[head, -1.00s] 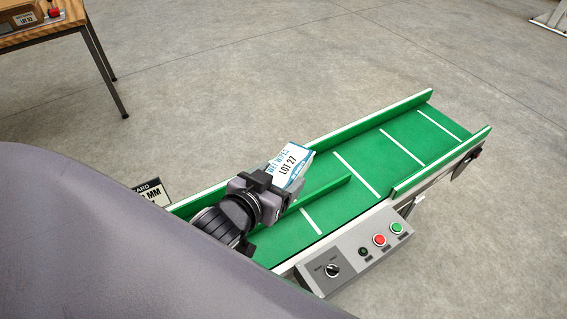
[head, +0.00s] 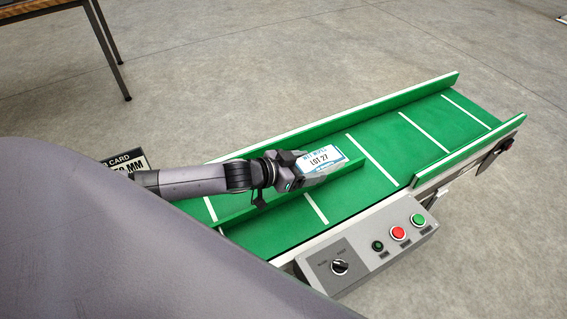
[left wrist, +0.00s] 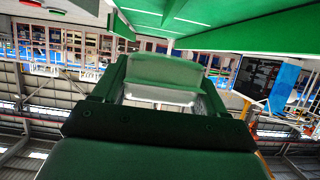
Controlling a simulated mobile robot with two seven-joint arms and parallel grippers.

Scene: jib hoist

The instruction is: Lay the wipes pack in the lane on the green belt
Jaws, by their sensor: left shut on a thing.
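The wipes pack (head: 321,158) is a white and blue pack with a "LOT 27" label. My left gripper (head: 300,167) is shut on its near end, and the pack points to the right, over the belt's low green divider. In the left wrist view the pack (left wrist: 160,85) sits between the fingers, in green-tinted light. The green belt (head: 375,158) has white cross lines, green side walls and a divider (head: 335,181) along its left part. I cannot tell how high the pack is above the belt. My right gripper is not in view.
A grey control box (head: 365,252) with a knob and red and green buttons is fixed to the belt's near side. A card sign (head: 128,167) stands at the left end. A table (head: 40,12) is at the upper left. The belt's right part is clear.

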